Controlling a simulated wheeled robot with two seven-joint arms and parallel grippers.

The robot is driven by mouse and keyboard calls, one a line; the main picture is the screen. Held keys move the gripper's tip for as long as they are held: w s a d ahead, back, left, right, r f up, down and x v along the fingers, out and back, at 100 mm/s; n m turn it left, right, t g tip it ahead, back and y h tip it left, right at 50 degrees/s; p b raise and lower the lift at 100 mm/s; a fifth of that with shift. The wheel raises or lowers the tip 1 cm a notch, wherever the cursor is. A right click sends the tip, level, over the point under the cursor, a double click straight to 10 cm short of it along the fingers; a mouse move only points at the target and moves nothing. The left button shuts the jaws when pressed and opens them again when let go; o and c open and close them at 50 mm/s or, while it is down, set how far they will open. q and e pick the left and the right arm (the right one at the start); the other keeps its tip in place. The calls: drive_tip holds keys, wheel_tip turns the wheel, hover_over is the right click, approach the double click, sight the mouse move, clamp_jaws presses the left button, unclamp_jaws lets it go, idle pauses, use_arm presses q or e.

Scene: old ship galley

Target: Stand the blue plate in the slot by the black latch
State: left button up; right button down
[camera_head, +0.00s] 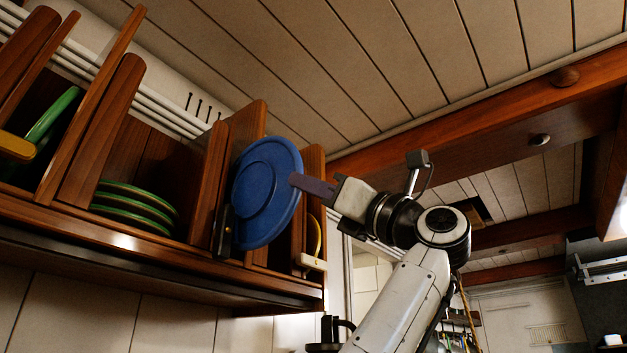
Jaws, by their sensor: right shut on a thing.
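The blue plate (262,190) is upright on edge at the right part of the wooden wall rack (160,249), in front of a compartment opening. My right gripper (303,186) is shut on its right edge, with the arm coming up from below right. The black latch (224,231) is on the rack front at the plate's lower left, close to its rim. I cannot tell whether the plate's lower edge is inside the slot or in front of it. My left gripper is not in view.
Wooden dividers stand along the rack. Stacked green plates (131,207) lie in a middle compartment, and a green plate (53,117) leans at the far left. A yellow-rimmed item (314,236) and a pale latch (312,262) are right of the plate. The ceiling is close above.

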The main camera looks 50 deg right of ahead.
drive_tip(key=shift+w+a+f+p, duration=0.1)
drive_tip(key=shift+w+p, duration=0.25)
drive_tip(key=shift+w, duration=1.2)
drive_tip(key=shift+w+a+p, duration=0.1)
drive_tip(key=shift+w+p, duration=0.2)
drive_tip(key=shift+w, duration=1.2)
drive_tip(key=shift+w+a+p, duration=0.2)
drive_tip(key=shift+w+p, duration=0.7)
drive_tip(key=shift+w, duration=1.1)
drive_tip(key=shift+w+a+p, duration=0.15)
drive_tip(key=shift+w+p, duration=0.7)
drive_tip(key=shift+w, duration=1.1)
drive_tip(key=shift+f, duration=0.15)
drive_tip(key=shift+w+f+b, duration=0.15)
drive_tip(key=shift+f+b, duration=0.2)
drive_tip(key=shift+b, duration=0.05)
drive_tip(key=shift+f, duration=0.15)
